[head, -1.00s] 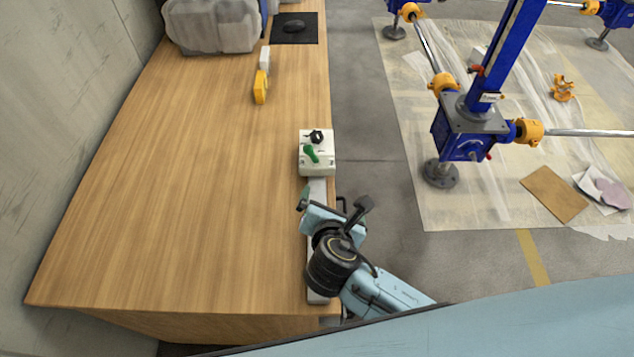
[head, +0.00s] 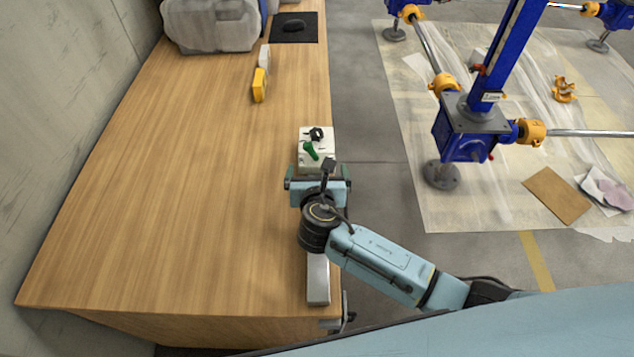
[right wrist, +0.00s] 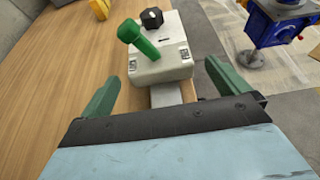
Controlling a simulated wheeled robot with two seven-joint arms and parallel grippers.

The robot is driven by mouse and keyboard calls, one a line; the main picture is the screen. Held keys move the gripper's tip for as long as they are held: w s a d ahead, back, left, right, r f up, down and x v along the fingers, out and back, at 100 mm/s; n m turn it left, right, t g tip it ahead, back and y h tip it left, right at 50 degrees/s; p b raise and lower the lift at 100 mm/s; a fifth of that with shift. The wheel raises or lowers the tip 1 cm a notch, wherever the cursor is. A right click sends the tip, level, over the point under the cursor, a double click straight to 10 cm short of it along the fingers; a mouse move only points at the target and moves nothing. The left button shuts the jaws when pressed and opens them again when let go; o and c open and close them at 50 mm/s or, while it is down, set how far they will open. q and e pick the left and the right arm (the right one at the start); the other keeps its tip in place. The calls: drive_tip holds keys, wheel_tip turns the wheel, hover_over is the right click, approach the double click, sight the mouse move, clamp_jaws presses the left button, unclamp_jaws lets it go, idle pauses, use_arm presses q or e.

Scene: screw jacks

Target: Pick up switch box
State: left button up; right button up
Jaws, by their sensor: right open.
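The switch box (head: 317,151) is a pale box with a green lever and a black knob on top. It stands near the right edge of the wooden table, and in the right wrist view the switch box (right wrist: 160,62) lies ahead of the fingers. My right gripper (head: 318,178) is just on the near side of the box. Its green fingers are spread wide apart and empty, one toward each side of the box in the right wrist view (right wrist: 165,85). My left gripper does not show.
The wooden table (head: 200,200) is mostly bare. A grey rail (head: 318,278) runs along its right edge under my arm. A yellow object (head: 259,85) and a black mat (head: 304,30) are farther back. Blue screw jacks (head: 462,135) stand on the floor sheet at right.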

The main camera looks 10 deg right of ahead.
sight(317, 168)
drive_tip(key=x, duration=0.2)
drive_tip(key=b+x, duration=0.1)
drive_tip(key=shift+w+f, duration=0.25)
drive_tip(key=shift+f, duration=0.15)
drive_tip(key=shift+w, duration=0.1)
drive_tip(key=c, duration=1.6)
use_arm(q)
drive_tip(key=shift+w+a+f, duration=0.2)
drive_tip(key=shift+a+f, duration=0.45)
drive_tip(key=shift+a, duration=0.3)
use_arm(e)
drive_tip(key=shift+r, duration=0.25)
